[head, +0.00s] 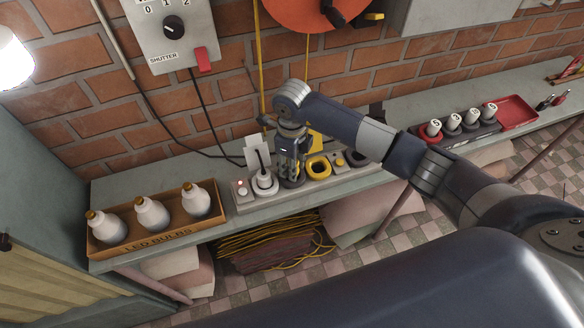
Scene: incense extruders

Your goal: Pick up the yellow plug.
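My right gripper (289,170) points down over the row of sockets on the bench, between the white socket and the yellow one. Its fingers are small and dark here, and I cannot tell whether they are open or hold anything. A yellow ring-shaped socket (318,169) sits just right of the fingers. A yellow upright piece (316,141) shows behind the gripper, partly covered by it; I cannot tell whether it is the yellow plug. No yellow plug can be made out clearly. A white socket (264,186) with a dark stem in it stands left of the gripper. My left gripper is not in view.
A box of white bulbs (150,238) stands on the bench (225,181) at left. A black rack (465,138) with white-topped pieces and a red tray (515,112) are at right. A shutter switch box (172,35) and orange reel (300,10) hang on the brick wall.

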